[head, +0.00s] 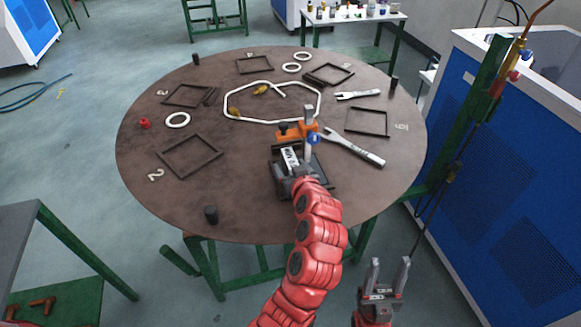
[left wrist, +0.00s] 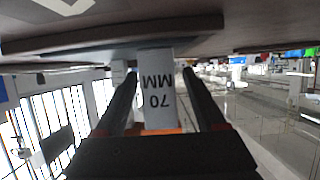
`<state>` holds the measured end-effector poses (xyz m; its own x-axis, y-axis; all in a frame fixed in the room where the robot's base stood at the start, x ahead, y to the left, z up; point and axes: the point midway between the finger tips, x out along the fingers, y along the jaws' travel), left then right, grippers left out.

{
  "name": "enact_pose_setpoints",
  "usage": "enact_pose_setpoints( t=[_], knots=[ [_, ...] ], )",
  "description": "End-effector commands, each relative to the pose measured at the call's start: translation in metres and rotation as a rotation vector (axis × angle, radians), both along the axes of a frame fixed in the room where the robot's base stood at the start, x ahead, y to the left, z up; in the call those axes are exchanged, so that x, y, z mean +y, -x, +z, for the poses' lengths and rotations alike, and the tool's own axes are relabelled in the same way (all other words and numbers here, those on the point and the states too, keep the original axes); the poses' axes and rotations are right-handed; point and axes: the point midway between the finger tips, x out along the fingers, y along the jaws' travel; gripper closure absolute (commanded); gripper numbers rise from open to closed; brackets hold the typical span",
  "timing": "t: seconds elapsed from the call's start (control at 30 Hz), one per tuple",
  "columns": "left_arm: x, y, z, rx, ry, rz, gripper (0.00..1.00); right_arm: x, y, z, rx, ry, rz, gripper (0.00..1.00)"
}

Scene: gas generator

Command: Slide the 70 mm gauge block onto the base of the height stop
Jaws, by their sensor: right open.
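The 70 mm gauge block (head: 289,157) is a pale block with dark lettering, near the middle front of the round table. In the left wrist view the block (left wrist: 158,92) shows its "70 MM" label upside down, between my left fingers. My left gripper (head: 290,167) is shut on it, on the near side of the height stop. The height stop (head: 285,133) has orange parts, a grey upright post and a blue knob. The block's underside and its contact with the base are hidden. My right gripper (head: 388,268) is open and empty, off the table's front edge.
The round brown table (head: 235,215) carries a wrench (head: 355,148) to the right of the stop and a white hexagonal outline (head: 240,118) behind it. Black square frames, white rings and dark pegs lie around. A blue cabinet (head: 510,150) stands at right. The front left tabletop is mostly clear.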

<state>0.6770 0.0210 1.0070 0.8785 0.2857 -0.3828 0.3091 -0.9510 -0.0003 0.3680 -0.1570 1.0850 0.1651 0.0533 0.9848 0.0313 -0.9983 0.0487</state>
Motion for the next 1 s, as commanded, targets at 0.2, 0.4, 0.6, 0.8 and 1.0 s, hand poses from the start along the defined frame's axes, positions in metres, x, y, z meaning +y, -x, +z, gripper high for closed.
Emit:
enact_pose_setpoints(
  t=[0.2, 0.4, 0.6, 0.8, 1.0],
  knots=[
    [-0.001, 0.002, 0.0, 0.0, 0.0, -0.001, 0.28, 0.0, 0.0, -0.001, 0.0, 0.0, 0.0, 0.5],
    [-0.01, 0.026, 0.009, -0.004, 0.002, -0.005, 0.28, 0.0, 0.0, -0.011, 0.0, 0.0, 0.0, 0.5],
    [-0.027, 0.073, 0.029, -0.007, 0.004, -0.008, 0.28, 0.0, 0.0, -0.025, 0.0, 0.0, 0.0, 0.5],
    [-0.04, 0.118, 0.049, -0.004, 0.001, -0.006, 0.28, 0.0, 0.0, -0.035, 0.0, 0.0, 0.0, 0.5],
    [-0.049, 0.145, 0.063, 0.0, 0.003, -0.004, 0.28, 0.0, 0.0, -0.033, 0.0, 0.0, 0.0, 0.5]
  ],
)
